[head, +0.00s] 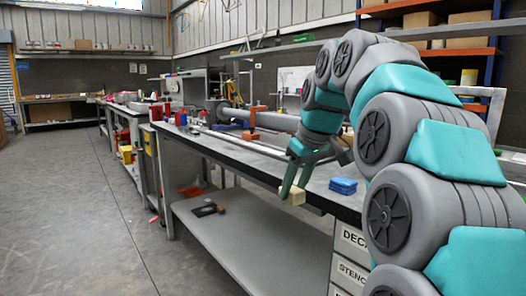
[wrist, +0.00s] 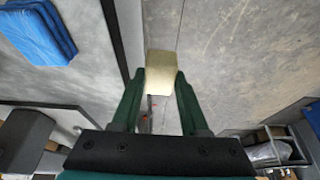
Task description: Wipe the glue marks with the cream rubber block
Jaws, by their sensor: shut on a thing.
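The cream rubber block (head: 293,196) is held between the green fingertips of my gripper (head: 291,185), close to the front edge of the dark-topped bench (head: 262,163). In the wrist view the block (wrist: 160,62) sits between the two fingertips of my gripper (wrist: 161,80), and the lower part of its sides is covered by them. There the block appears at or just outside the bench edge, with grey floor or shelf beyond. I cannot tell its height against the bench top. I cannot make out glue marks in either view.
A blue folded cloth or pad stack (head: 343,186) lies on the bench right of the block; it also shows in the wrist view (wrist: 38,32). The floor (head: 75,200) at left is open.

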